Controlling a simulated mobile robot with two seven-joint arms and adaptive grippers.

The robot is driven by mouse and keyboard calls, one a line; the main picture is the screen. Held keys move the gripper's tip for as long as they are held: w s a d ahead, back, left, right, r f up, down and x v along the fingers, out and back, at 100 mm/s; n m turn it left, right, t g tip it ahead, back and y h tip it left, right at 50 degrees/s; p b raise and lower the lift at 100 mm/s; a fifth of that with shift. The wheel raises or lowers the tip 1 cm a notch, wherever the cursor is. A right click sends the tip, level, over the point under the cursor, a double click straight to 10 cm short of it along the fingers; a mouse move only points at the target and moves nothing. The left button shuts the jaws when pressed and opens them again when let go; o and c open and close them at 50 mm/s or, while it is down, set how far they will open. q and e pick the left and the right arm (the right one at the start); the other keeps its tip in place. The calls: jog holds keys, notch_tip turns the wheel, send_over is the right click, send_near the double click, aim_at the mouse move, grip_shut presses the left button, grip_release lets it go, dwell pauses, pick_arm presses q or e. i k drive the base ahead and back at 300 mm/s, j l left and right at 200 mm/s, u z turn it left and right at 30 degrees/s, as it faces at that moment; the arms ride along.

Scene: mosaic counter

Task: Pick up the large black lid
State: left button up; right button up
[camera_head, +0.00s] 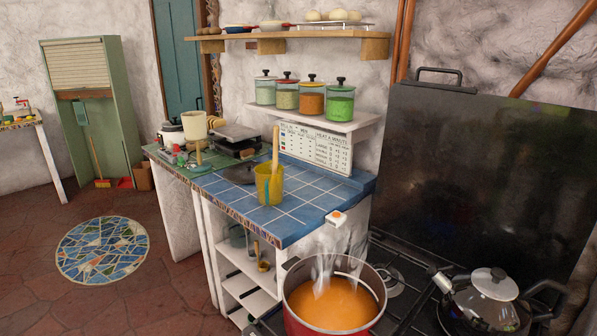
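A dark, flat, round piece (238,173) that looks like a black lid lies on the blue tiled counter (305,211). A yellow pot (269,186) with a wooden handle sticking up stands in front of it and hides part of it. A much larger black panel (485,190) with a handle (440,76) on its top edge stands upright behind the stove, like a raised stove cover. I cannot tell for sure which of the two is the large black lid. Neither of my grippers shows in this view.
A red pot of orange soup (334,303) steams on the stove, with a kettle (487,302) to its right. A shelf with several glass jars (312,98) hangs above the counter. A scale-like dark item (239,137) stands behind.

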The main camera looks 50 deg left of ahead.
aim_at(243, 173)
jog(key=u, duration=1.8)
